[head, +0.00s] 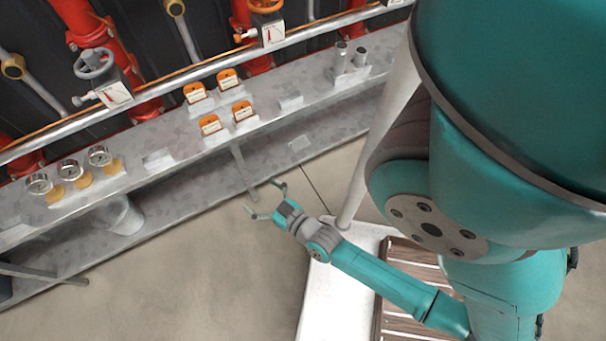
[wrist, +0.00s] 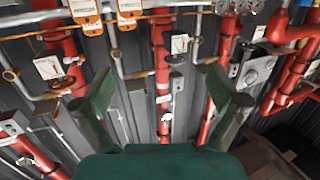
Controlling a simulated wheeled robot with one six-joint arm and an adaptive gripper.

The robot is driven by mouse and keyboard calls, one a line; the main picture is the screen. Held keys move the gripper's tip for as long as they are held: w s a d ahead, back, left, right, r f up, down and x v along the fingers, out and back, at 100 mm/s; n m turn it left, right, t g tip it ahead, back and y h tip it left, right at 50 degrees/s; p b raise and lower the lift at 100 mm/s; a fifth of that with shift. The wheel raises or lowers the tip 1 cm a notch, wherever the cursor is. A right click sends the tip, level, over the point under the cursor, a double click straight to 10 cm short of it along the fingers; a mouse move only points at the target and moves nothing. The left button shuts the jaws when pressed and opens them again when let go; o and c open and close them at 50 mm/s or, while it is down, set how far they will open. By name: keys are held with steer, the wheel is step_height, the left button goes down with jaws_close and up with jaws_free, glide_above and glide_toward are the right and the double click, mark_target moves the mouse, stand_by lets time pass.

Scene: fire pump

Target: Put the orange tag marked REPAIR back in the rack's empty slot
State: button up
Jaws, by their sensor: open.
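Several orange tags with white label plates stand grouped on the grey shelf, two at the back (head: 196,92) (head: 228,78) and two in front (head: 210,124) (head: 243,110). Their print is too small to read in the head view, so I cannot tell which is marked REPAIR. An empty slot cannot be made out. My gripper (head: 264,198) is open and empty, out in front of the shelf and apart from the tags. In the wrist view my gripper (wrist: 160,88) shows its spread fingers with nothing between them. Orange and white tags (wrist: 84,12) show at that view's top edge, partly cut off.
Gauges (head: 70,169) stand at the shelf's left, with a grey bucket (head: 125,217) below. Grey cylinders (head: 340,58) stand at its right. A metal rail (head: 190,76) and red pipes (head: 95,30) run behind. The floor (head: 200,275) before the shelf is clear.

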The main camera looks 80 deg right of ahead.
steer(key=s+a+r+n+y, duration=0.5)
steer(key=s+a+r+y, duration=0.2)
steer(key=s+a+r, duration=0.7)
steer(key=shift+s+r+n+y, duration=0.3)
steer(key=shift+s+r+y, duration=0.1)
steer(key=shift+r, duration=0.35)
